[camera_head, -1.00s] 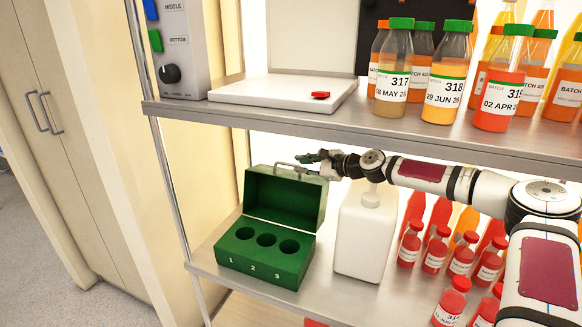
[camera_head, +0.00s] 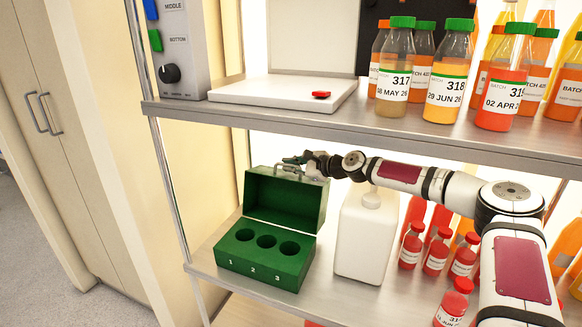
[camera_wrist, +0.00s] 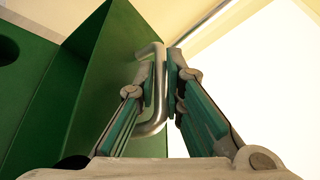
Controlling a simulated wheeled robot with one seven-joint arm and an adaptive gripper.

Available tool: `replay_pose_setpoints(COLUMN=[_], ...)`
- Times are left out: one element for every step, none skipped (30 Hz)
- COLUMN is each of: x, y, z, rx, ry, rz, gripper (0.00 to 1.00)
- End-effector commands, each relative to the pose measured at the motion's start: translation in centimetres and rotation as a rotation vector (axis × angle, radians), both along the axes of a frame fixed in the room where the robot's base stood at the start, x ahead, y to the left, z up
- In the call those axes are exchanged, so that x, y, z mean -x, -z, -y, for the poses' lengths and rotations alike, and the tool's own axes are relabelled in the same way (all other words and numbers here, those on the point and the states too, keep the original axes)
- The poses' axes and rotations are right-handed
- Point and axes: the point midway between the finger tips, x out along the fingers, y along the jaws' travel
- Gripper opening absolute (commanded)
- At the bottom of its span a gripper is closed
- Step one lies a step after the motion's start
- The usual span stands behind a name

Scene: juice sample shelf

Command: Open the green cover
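The green cover (camera_head: 287,198) belongs to a green box (camera_head: 265,265) on the lower shelf. It stands raised at the back of the box, and three numbered round holes show in front. The cover also fills the left of the wrist view (camera_wrist: 85,85). A bent metal handle (camera_wrist: 159,90) sticks out from it. My gripper (camera_wrist: 162,75) has its fingers on both sides of the handle bar, with hardly any gap, and looks shut on it. In the head view my gripper (camera_head: 300,160) is at the cover's top edge, and finger contact is too small to see.
A white jug (camera_head: 365,235) stands close to the right of the box, below my arm. Red-capped bottles (camera_head: 411,245) stand farther right. The upper shelf (camera_head: 300,118) runs above my gripper and carries a white device (camera_head: 280,92) and juice bottles (camera_head: 447,75).

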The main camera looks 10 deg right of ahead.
Motion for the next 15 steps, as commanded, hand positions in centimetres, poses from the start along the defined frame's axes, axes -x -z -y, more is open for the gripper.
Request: replay_pose_setpoints(x=[0.0,0.1,0.2,0.3,0.5,0.8,1.1,1.3,1.7,1.9,2.2,2.5,2.7,2.9,3.0], y=[0.0,0.0,-0.2,-0.3,-0.5,-0.7,-0.8,-1.0,-1.2,-1.3,-1.4,-1.5,-1.6,-1.6,-1.6], z=[0.0,-0.1,-0.1,-0.2,-0.4,-0.6,-0.8,-1.0,-1.2,-1.4,-1.6,-1.8,-1.9,-2.0,-2.2], rx=[0.0,0.0,0.0,0.0,0.001,0.0,0.0,0.001,0.0,0.001,-0.001,0.0,-0.001,0.0,-0.001], ry=[-0.001,-0.001,-0.001,-0.002,-0.002,-0.004,-0.004,-0.004,-0.003,-0.004,-0.005,-0.004,-0.004,-0.004,-0.004], rz=[-0.001,-0.001,-0.001,-0.001,0.0,0.0,-0.002,-0.001,-0.001,-0.001,-0.003,-0.002,-0.002,-0.002,-0.002], gripper=[0.0,0.0,0.0,0.0,0.0,0.0,0.0,0.0,0.0,0.0,0.0,0.0,0.0,0.0,0.0])
